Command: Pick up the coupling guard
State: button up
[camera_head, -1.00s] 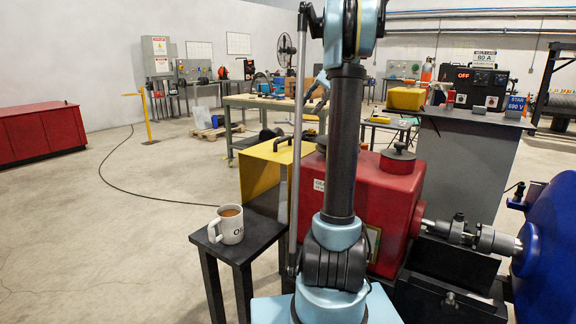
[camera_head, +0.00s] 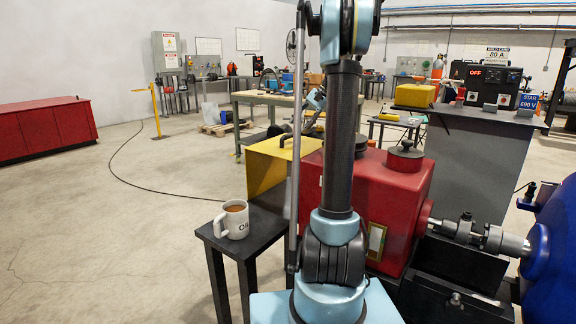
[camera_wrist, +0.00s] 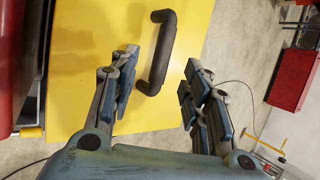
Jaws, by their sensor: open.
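The coupling guard (camera_head: 264,168) is a yellow sheet-metal cover with a black handle on top, left of the red gearbox housing in the head view; my arm partly hides it. In the wrist view the guard's yellow face (camera_wrist: 215,15) fills the middle, and its black bar handle (camera_wrist: 158,50) stands out from it. My gripper (camera_wrist: 160,72) is open and empty, its two blue-grey fingers on either side of the handle in the picture. The handle appears between and beyond the fingertips; I cannot tell how deep it lies between them. No contact shows.
The red gearbox housing (camera_head: 395,205) stands right beside the guard. A coffee mug (camera_head: 233,219) sits on a dark stand (camera_head: 262,232) at the front left. A shaft coupling (camera_head: 480,236) leads to a blue motor (camera_head: 555,235). Open floor lies to the left.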

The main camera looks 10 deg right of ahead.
aim_at(292, 133)
jog(key=shift+x, duration=2.65)
jog(key=shift+a+r, duration=0.1)
jog(key=shift+c, duration=0.4)
grip_shut()
